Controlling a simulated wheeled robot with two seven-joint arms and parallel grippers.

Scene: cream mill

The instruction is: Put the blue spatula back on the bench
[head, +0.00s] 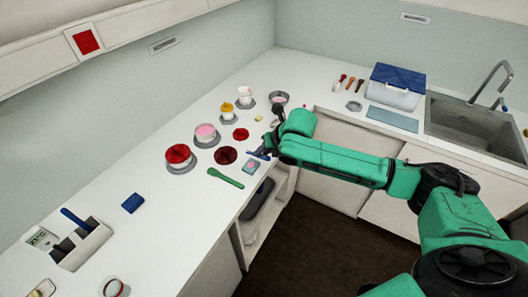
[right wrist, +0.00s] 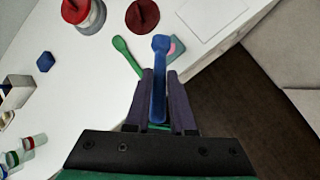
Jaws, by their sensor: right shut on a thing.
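My right gripper (head: 266,148) is over the front edge of the white bench (head: 165,165). It is shut on the blue spatula (right wrist: 158,75), whose handle runs between the two fingers in the right wrist view. Its rounded end points away from the gripper, towards the bench. In the head view only a small part of the blue spatula (head: 255,155) shows beside the gripper. I cannot tell whether it touches the bench top. My left gripper is not in view.
A green spatula (head: 226,178) lies near the bench edge, beside a small pad with a pink spot (head: 251,166). A holder with a blue handle (head: 80,245) is at left.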

